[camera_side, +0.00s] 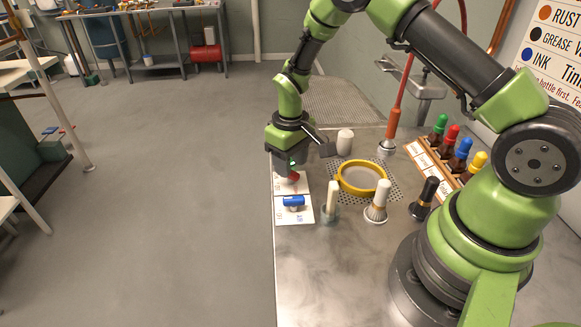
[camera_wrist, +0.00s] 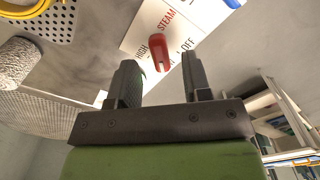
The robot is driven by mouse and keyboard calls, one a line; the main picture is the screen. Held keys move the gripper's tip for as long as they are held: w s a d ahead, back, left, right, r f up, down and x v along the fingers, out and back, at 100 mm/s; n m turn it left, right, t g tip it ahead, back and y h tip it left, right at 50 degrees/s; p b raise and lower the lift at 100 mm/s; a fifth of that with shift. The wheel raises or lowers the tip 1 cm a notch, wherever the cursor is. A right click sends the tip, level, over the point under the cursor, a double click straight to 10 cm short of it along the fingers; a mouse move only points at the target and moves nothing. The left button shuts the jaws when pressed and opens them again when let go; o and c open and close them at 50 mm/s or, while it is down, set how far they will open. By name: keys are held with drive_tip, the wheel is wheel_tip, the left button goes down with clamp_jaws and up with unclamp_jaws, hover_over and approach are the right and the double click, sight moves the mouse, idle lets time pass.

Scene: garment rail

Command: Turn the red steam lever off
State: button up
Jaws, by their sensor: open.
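The red steam lever (camera_wrist: 158,52) sits on a white plate (camera_wrist: 130,42) printed with STEAM, HIGH and OFF. In the wrist view it lies lengthwise between the HIGH and OFF words; I cannot tell its exact setting. In the side view only part of the red lever (camera_side: 294,177) shows under my gripper. My gripper (camera_wrist: 160,62) is open and empty, with one finger on each side of the lever in the wrist view. In the side view my gripper (camera_side: 284,166) hangs just above the lever; whether it touches is unclear.
A blue lever (camera_side: 293,202) is on the same plate, nearer the camera. A glass with a white stick (camera_side: 331,205), a brush (camera_side: 377,203) and a yellow ring (camera_side: 363,178) stand to the right. A white roll (camera_side: 345,142) stands behind. The table edge is close on the left.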

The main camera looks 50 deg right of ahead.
drive_tip(key=shift+f, duration=1)
drive_tip(key=shift+c, duration=0.4)
clamp_jaws()
drive_tip(key=shift+n, duration=0.3)
drive_tip(key=n, duration=0.3)
drive_tip(key=shift+n, duration=2.6)
